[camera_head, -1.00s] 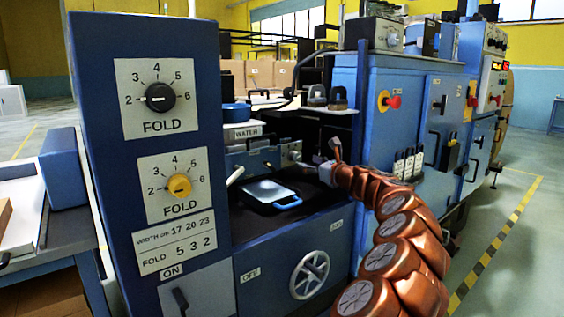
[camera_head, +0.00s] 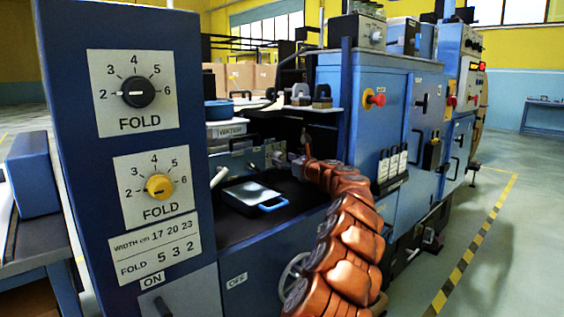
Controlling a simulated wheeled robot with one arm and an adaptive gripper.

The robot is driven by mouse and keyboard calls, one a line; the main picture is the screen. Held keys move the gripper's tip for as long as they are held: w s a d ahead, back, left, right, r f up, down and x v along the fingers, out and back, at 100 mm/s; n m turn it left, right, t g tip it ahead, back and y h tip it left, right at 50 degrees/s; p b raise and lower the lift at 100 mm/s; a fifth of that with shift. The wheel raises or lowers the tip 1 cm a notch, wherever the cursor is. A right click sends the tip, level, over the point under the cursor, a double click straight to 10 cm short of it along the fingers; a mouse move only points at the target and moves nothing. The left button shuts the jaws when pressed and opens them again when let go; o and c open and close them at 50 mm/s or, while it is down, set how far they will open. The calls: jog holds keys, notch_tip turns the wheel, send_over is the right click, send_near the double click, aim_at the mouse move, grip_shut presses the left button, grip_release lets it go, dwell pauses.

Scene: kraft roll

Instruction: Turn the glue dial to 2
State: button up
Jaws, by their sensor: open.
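No dial labelled glue shows. A black dial (camera_head: 135,93) and a yellow dial (camera_head: 159,187) sit on white plates on the blue panel (camera_head: 70,130) at left; both plates read FOLD with numbers 2 to 6. Each knob's mark lies roughly level, but which number it points to is too small to tell surely. My copper arm reaches from the lower right into the machine's recess. My gripper (camera_head: 299,160) is at its far end, open, small in view, right of both dials and apart from them. Its fingers are hard to make out.
A blue-handled tray (camera_head: 252,194) lies in the recess. A handwheel (camera_head: 293,268) is partly behind my arm. A red knob (camera_head: 377,99) sits on the right cabinet. Floor at right is clear.

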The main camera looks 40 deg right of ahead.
jog(key=shift+w, duration=0.8)
jog(key=shift+r, duration=0.1)
jog(key=c, duration=1.2)
